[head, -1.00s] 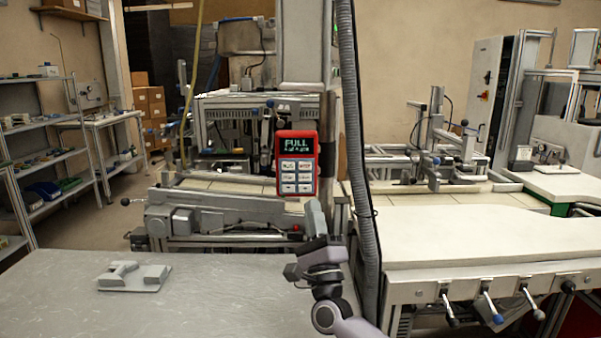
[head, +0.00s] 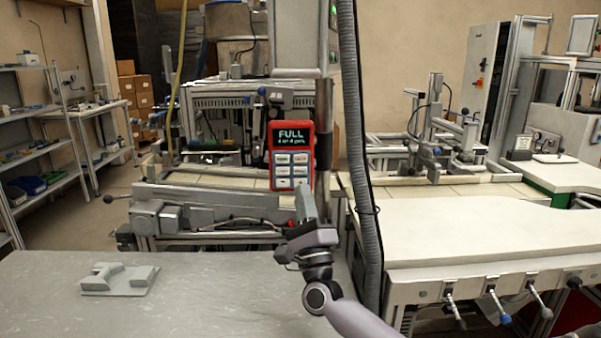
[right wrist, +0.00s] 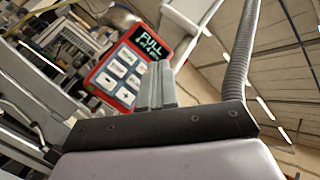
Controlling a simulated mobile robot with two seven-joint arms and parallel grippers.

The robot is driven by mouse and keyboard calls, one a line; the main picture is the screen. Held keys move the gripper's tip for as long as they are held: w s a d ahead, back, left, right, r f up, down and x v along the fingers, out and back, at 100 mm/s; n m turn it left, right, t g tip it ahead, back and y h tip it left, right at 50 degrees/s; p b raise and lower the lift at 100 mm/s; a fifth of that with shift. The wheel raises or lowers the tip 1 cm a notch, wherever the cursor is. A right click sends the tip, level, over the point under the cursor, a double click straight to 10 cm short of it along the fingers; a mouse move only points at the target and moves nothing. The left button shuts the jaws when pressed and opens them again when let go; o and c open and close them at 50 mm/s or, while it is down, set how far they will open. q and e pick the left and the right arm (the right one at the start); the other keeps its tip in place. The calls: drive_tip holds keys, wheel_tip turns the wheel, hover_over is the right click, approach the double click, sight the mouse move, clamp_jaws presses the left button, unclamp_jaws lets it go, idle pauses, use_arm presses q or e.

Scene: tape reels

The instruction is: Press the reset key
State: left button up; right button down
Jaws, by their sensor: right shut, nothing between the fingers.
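A red handheld-style keypad panel (head: 291,156) hangs upright in the middle of the head view. Its dark screen reads "FULL" with a smaller line below, and under it are several pale keys in two columns. Key labels are too small to read, so I cannot tell which is the reset key. The panel also shows tilted in the right wrist view (right wrist: 132,68). My right gripper (head: 305,200) is shut and empty, just below and right of the panel's lower keys. In the wrist view its fingertips (right wrist: 157,80) overlap the panel's right edge; contact cannot be told. My left gripper is not in view.
A grey ribbed hose (head: 358,150) hangs right of the panel. A grey table (head: 200,305) with a small grey fixture (head: 120,279) lies at front left. A white worktop (head: 470,230) with clamp levers stands at right. Machinery is behind the panel.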

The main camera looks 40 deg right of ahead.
sight(301, 171)
drive_tip(key=w+d+b, duration=0.5)
drive_tip(key=w, duration=0.1)
drive_tip(key=shift+w+d, duration=0.2)
drive_tip(key=shift+w, duration=0.05)
idle(1.1)
idle(0.8)
drive_tip(key=shift+w+d+f+b, duration=0.1)
drive_tip(key=shift+w+d+b, duration=0.15)
drive_tip(key=shift+b, duration=0.5)
